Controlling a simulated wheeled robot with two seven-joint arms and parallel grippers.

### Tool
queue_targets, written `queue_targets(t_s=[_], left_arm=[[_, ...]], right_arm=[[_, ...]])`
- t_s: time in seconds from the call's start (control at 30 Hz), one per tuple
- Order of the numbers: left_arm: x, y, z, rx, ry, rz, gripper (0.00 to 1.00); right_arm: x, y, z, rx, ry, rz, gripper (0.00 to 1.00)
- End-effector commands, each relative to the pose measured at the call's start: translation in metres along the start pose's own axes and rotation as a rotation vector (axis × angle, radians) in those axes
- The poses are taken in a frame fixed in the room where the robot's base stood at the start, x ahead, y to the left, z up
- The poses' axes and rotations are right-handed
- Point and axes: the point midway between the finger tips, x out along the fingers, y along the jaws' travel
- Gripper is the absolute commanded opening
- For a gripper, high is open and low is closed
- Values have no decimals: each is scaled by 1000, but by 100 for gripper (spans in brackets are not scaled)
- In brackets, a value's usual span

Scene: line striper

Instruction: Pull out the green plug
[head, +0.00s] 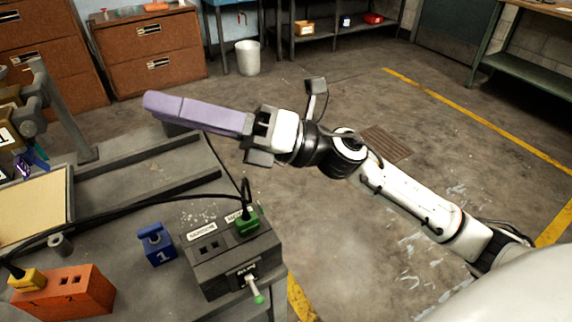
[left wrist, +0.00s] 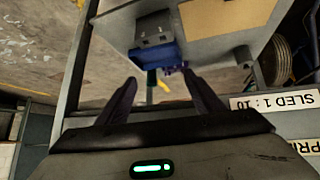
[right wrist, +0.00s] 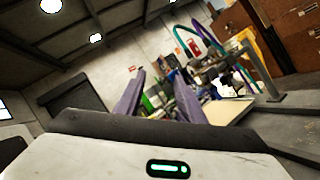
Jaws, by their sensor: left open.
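The green plug (head: 247,222) sits in the top of a dark grey socket box (head: 215,284) on the workbench, with a black cable rising from it. My right gripper (head: 150,104) is above and beyond the box, over the bench's far side, with its long purple fingers pointing left, well apart from the plug. In the right wrist view its fingers (right wrist: 158,90) stand apart with nothing between them. My left gripper (left wrist: 165,84) shows in its wrist view with fingers spread and empty, facing a blue object (left wrist: 154,54). The green plug is not recognizable in either wrist view.
A blue block marked 1 (head: 157,245) stands left of the socket box. An orange socket box (head: 68,294) with a yellow plug (head: 27,280) is at the near left. A green-tipped lever (head: 255,290) sticks out of the grey box's front. Black cables cross the bench.

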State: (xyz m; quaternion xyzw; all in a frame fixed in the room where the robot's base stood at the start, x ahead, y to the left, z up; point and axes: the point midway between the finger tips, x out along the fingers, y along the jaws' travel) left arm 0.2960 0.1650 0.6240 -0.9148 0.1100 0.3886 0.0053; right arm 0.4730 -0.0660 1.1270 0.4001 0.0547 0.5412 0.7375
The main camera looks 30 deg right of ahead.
Motion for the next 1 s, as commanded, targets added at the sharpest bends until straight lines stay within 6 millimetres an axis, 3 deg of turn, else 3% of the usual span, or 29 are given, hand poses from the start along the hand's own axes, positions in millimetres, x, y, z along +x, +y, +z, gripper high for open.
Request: queue_targets(t_s=[0.07, 0.13, 0.23, 0.4, 0.53, 0.7, 1.0], left_arm=[[0, 0, 0, 0, 1, 0, 61], [0, 0, 0, 0, 1, 0, 61], [0, 0, -1, 1, 1, 0, 61], [0, 0, -1, 1, 1, 0, 61], [0, 0, -1, 1, 2, 0, 61], [1, 0, 0, 1, 2, 0, 61], [6, -1, 2, 4, 4, 0, 61]], right_arm=[[-4, 2, -23, -217, 236, 39, 36], [-20, -6, -43, -385, 451, 61, 36], [-57, -27, -58, -575, 743, 68, 36], [-130, -58, -49, -742, 1127, 39, 36], [-165, -67, -38, -778, 1287, 18, 36], [-179, -71, -37, -785, 1350, 12, 36], [-171, -84, -65, -783, 1348, 16, 36]])
